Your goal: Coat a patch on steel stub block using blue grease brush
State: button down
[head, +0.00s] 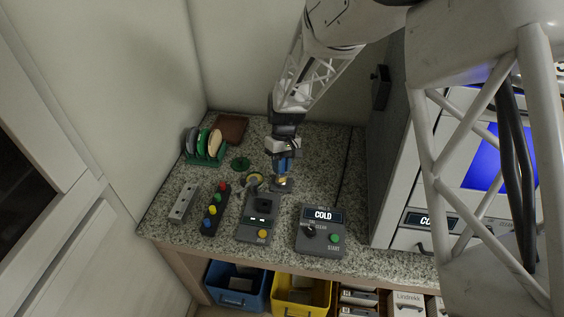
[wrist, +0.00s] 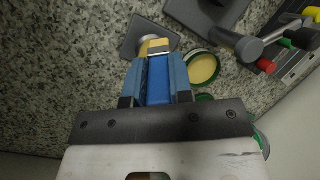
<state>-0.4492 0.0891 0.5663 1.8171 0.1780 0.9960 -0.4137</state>
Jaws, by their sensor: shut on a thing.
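My gripper (head: 283,168) is shut on the blue grease brush (wrist: 158,82), and its blue handle lies between the fingers (wrist: 160,85). The brush's metal ferrule and yellow bristles point away from the gripper. The bristle end is over the small grey steel stub block (wrist: 133,42), which also shows in the head view (head: 287,187). The bristles hide part of the block's top, and I cannot tell whether they touch it. An open round tin with a green rim and yellow contents (wrist: 203,69) is just right of the brush in the wrist view.
A control box with a COLD display (head: 321,230) and another box with a yellow button (head: 256,225) stand near the counter's front edge. A strip of coloured knobs (head: 215,208), a grey bar (head: 184,203) and a green rack of discs (head: 205,157) are at left. A large cabinet stands right.

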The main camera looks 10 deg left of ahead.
jog(key=shift+s, duration=0.85)
jog(key=shift+w+r, duration=0.1)
jog(key=shift+r, duration=3.9)
jog(key=shift+d, duration=0.1)
